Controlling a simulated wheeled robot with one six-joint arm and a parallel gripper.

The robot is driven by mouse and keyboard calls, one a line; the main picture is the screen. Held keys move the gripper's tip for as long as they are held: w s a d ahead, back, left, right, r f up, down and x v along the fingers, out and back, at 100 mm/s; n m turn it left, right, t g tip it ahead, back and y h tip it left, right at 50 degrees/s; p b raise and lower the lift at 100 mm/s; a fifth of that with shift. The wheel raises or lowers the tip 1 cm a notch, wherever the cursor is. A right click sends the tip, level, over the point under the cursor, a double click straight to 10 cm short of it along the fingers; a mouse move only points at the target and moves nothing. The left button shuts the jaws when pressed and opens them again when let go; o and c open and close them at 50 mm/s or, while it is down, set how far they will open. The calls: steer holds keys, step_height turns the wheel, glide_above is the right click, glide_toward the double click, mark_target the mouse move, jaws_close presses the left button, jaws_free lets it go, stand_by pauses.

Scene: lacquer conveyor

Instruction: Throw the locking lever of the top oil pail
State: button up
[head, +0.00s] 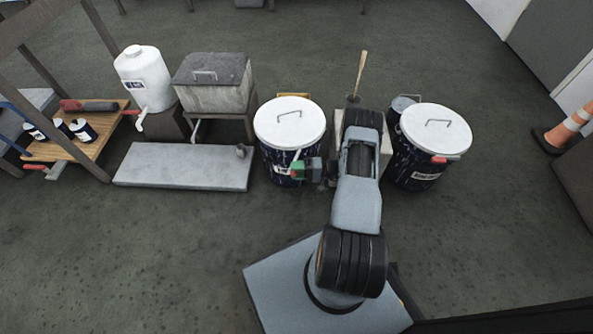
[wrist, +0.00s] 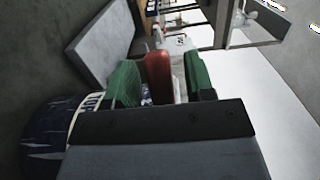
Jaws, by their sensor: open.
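The top oil pail (head: 272,158) is dark blue with a white lid (head: 289,120), standing left of my arm. In the wrist view its label (wrist: 88,106) shows "TOP" and the white lid (wrist: 275,100) fills the right side. Its red locking lever (wrist: 158,75) shows between the green fingers of my gripper (wrist: 162,80). The fingers are open, one on each side of the lever; I cannot tell whether either touches it. In the head view my gripper (head: 299,169) is at the pail's front right side, below the lid rim.
A second white-lidded pail (head: 425,175) with a red lever stands right of my arm. A grey slab (head: 185,166) lies on the floor to the left, near a grey bin (head: 212,88) and a white jug (head: 143,72). An orange cone (head: 568,132) stands at far right.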

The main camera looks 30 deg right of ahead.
steer(key=shift+c, duration=0.5)
jaws_close()
